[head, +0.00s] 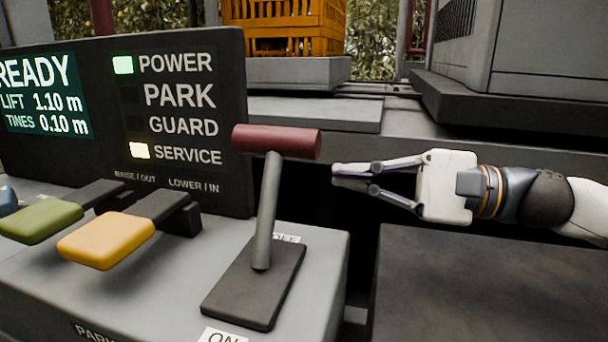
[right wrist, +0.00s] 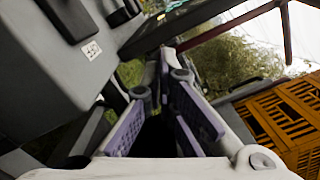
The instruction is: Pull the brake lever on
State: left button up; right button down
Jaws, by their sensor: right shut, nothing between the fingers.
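The brake lever has a dark red cross handle (head: 277,141) on a grey shaft (head: 266,210), rising from a black base plate (head: 254,285) on the grey console. The shaft leans slightly away from the "ON" label (head: 224,337) at the near end of the plate. My right gripper (head: 336,174) is just right of the handle, apart from it, shut and empty, its fingers pointing left. In the right wrist view its fingers (right wrist: 165,75) meet with nothing between them, and the red handle is not clearly seen. My left gripper is not in view.
A display panel (head: 180,185) stands behind the console; POWER and SERVICE lamps are lit, PARK is dark. Green (head: 40,221) and yellow (head: 106,240) paddles sit left of the lever. A dark flat-topped block (head: 480,285) is at the right. An orange crate (head: 285,45) stands behind.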

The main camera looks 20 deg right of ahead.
aim_at(268, 198)
jog(key=a, duration=0.2)
jog(key=a+r, duration=0.2)
jog(key=a, duration=0.1)
jog(key=shift+a+r, duration=0.1)
jog(key=shift+a, duration=0.25)
jog(key=shift+s+a, duration=0.15)
jog(key=shift+a, duration=0.05)
